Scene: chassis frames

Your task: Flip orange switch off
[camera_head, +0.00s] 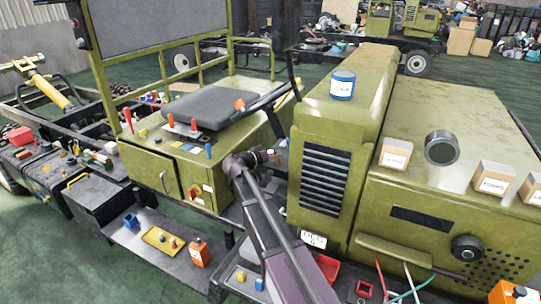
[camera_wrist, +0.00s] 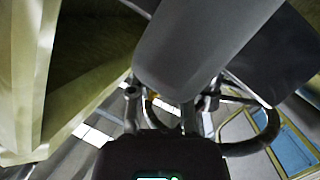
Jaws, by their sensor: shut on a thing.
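An olive control box (camera_head: 150,172) stands left of centre in the head view. A small orange handle (camera_head: 239,104) rises beside the grey seat (camera_head: 201,107). I cannot tell which is the task's switch. My gripper (camera_head: 268,155) is by the right edge of the box, partly hidden by my arm. In the wrist view my gripper (camera_wrist: 197,125) is dark, under a large grey form. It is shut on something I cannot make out.
The olive engine housing (camera_head: 365,120) with a black grille (camera_head: 325,179) stands close on the right. Below the control box, the dark shelf (camera_head: 150,262) holds a yellow tray (camera_head: 163,240) and an orange box (camera_head: 199,252). Green floor shows at lower left.

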